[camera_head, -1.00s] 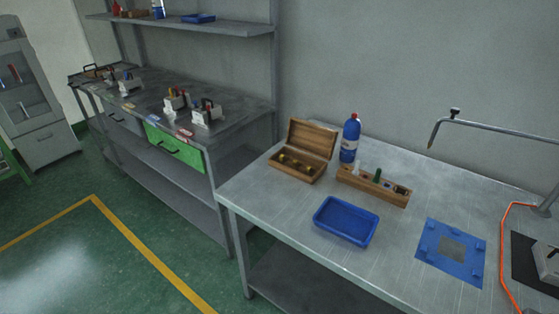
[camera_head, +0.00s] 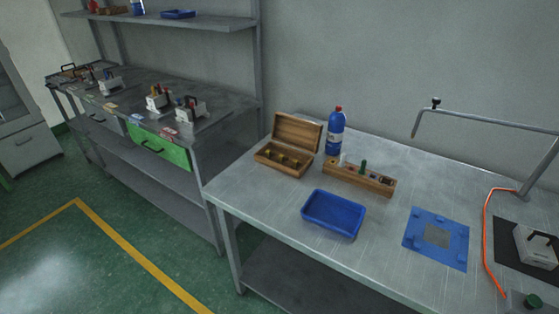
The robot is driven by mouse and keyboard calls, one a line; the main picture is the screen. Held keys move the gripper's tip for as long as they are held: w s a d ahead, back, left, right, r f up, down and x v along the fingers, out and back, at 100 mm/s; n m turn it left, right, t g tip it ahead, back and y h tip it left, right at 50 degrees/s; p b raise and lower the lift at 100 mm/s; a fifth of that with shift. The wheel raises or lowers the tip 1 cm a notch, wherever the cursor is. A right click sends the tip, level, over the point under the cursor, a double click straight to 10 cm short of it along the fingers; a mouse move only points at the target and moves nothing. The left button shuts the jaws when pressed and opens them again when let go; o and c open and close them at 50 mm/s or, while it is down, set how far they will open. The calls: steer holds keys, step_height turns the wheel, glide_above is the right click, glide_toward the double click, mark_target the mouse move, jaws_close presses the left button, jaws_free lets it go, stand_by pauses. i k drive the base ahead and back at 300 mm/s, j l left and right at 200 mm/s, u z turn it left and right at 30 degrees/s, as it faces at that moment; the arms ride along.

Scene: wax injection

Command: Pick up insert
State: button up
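I cannot tell for sure which item is the insert. An open wooden box (camera_head: 268,162) stands at the back left of the near metal table, with several small brass-coloured pieces (camera_head: 284,160) inside. To its right is a wooden holder block (camera_head: 345,183) with several small items in it, one of them a green upright piece (camera_head: 363,166). The items are too small to make out well. My gripper is not in view.
On the metal table (camera_head: 262,216) are a blue tray (camera_head: 333,213), a blue bottle (camera_head: 335,134), a blue mat (camera_head: 451,257) and a grey block on a black pad (camera_head: 536,246). A bent pipe (camera_head: 500,124) overhangs at right. A second bench (camera_head: 130,90) with a green drawer is at left.

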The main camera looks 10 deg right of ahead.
mark_target(296, 163)
steer(key=z, duration=1.95)
steer(key=u, duration=1.85)
steer(key=i+j+u, duration=0.15)
steer(key=i, duration=0.45)
steer(key=i+j+u, duration=0.2)
steer(key=i, duration=0.4)
